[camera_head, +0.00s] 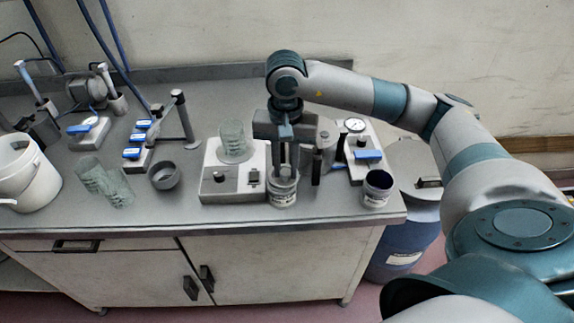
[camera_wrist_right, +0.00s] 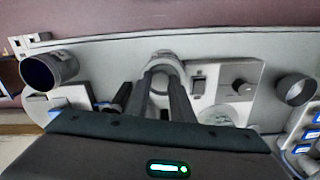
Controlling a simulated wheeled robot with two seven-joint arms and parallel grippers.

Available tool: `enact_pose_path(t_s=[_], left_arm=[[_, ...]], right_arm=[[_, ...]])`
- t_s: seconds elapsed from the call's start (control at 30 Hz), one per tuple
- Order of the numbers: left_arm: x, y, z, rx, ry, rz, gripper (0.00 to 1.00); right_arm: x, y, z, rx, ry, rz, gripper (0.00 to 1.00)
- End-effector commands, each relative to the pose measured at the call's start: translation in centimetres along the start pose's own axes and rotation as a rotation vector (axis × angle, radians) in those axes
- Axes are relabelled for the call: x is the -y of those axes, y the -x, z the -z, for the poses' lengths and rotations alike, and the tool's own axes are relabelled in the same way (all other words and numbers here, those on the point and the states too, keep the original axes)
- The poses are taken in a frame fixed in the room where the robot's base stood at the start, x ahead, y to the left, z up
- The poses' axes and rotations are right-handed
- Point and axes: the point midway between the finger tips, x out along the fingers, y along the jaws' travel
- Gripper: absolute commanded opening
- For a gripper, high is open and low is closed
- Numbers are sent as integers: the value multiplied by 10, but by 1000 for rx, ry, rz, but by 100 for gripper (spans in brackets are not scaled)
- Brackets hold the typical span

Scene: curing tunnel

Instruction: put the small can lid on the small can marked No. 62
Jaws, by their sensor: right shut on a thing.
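My right gripper (camera_head: 284,172) points straight down over a small can (camera_head: 283,194) at the bench's front edge. It is shut on a small pale thing at the can's mouth, which I take for the small can lid; the fingers mostly hide it. The right wrist view shows the fingers (camera_wrist_right: 160,88) closed in at this can (camera_wrist_right: 163,56). I cannot tell whether the lid is seated. A second small can (camera_head: 377,189), open with dark blue inside, stands to the right; it also shows in the wrist view (camera_wrist_right: 50,70). The label numbers are too small to read. My left gripper is out of view.
A white device (camera_head: 215,184) with a glass beaker (camera_head: 235,142) on it stands just left of the gripped can. A gauge device (camera_head: 365,168) stands behind the second can.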

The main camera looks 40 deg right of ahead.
Motion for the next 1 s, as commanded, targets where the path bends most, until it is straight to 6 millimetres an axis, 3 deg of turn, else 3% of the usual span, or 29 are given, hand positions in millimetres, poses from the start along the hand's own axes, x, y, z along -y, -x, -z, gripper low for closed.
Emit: enact_pose_path(t_s=[0.27, 0.3, 0.37, 0.57, 0.6, 0.67, 1.0], left_arm=[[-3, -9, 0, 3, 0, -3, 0], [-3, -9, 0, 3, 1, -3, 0], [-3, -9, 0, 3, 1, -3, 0], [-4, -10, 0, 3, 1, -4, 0], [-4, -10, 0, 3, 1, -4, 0], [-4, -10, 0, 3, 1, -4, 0], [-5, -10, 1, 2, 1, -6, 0]], right_arm=[[0, -8, 0, 0, 0, 0, 0], [0, -8, 0, 0, 0, 0, 26], [0, -8, 0, 0, 0, 0, 40], [0, -9, 0, 0, 0, 0, 43], [0, -9, 0, 0, 0, 0, 45], [0, -9, 0, 0, 0, 0, 59], [0, -9, 0, 0, 0, 0, 61]])
